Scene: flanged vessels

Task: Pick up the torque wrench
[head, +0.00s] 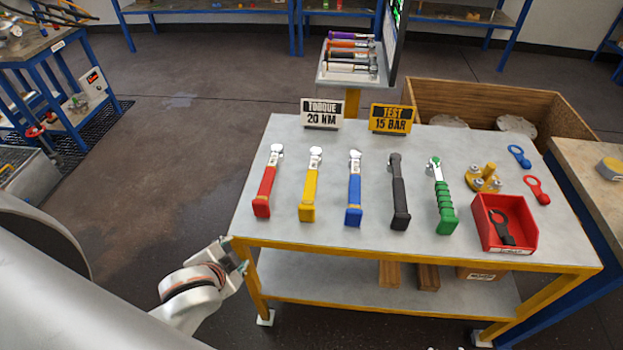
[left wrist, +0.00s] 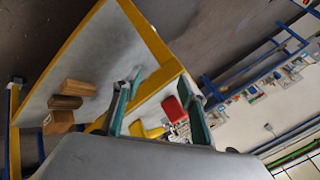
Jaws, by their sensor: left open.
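Several torque wrenches lie in a row on the grey-topped table: a red-handled one (head: 265,187), a yellow one (head: 310,190), a blue one (head: 354,193), a black one (head: 398,195) and a green ribbed one (head: 441,200). Their handles point to the near edge. My left gripper (head: 238,262) is just off the table's near left corner, apart from every wrench. In the left wrist view the left gripper (left wrist: 160,80) is open and empty, with the red handle (left wrist: 173,109) and yellow handle (left wrist: 147,131) beyond its fingers. My right gripper is not in view.
Signs read "TORQUE 20 NM" (head: 321,113) and "TEST 15 BAR" (head: 391,118). A red bin (head: 485,240) holds a black ring tool; a brass flange part (head: 483,180) is behind it. Wooden blocks (head: 428,277) lie on the lower shelf. The floor left of the table is clear.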

